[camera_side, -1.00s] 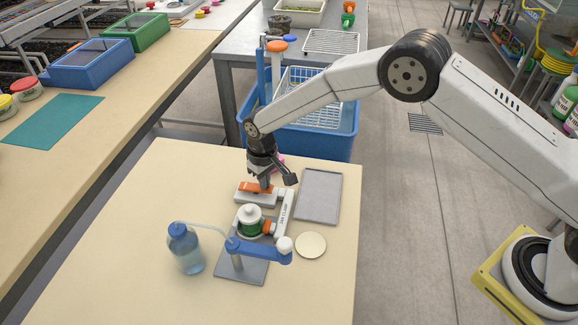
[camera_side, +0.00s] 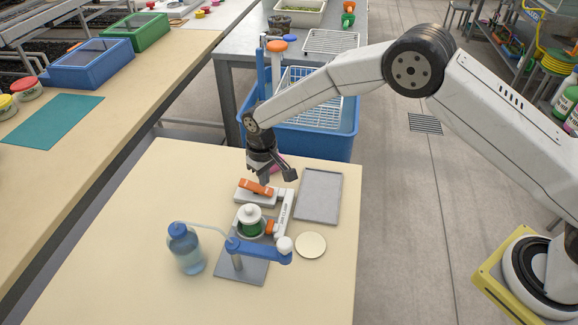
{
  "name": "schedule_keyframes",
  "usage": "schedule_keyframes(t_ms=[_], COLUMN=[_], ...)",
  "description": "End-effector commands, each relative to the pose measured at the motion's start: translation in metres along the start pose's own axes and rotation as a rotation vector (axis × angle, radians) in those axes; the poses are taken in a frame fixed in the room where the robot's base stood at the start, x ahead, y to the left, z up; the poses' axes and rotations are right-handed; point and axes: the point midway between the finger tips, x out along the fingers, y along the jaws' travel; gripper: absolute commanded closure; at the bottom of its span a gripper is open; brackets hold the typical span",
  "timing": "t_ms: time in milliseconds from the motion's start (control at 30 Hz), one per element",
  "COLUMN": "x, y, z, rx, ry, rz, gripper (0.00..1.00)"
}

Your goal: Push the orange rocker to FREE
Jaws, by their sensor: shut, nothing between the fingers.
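The orange rocker (camera_side: 255,188) sits on a white base (camera_side: 253,198) on the table, behind the white-lidded green jar (camera_side: 249,222). It is tilted, with its left end higher than its right end. Any FREE lettering is too small to read. My gripper (camera_side: 264,181) is shut and empty, pointing down just above the right part of the rocker. I cannot tell whether its tips touch the rocker. A white clamp arm (camera_side: 284,207) with lettering stands to the right of the jar.
A blue swing arm (camera_side: 262,249) stands on a grey plate (camera_side: 254,271) in front. A blue bottle (camera_side: 186,250) is at left, a grey tray (camera_side: 319,196) at right, and a round cream disc (camera_side: 311,245) near it. The table's left part is clear.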

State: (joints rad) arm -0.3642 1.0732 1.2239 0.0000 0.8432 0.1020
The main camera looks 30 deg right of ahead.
Motion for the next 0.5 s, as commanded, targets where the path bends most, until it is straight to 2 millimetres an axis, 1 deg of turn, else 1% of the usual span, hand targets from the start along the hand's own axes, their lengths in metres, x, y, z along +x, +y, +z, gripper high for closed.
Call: schedule_keyframes(t_ms=[500], x=[-0.030], y=[0.000], z=[0.000], rx=[0.000], ry=[-0.001], rz=[0.000], gripper=[1.00])
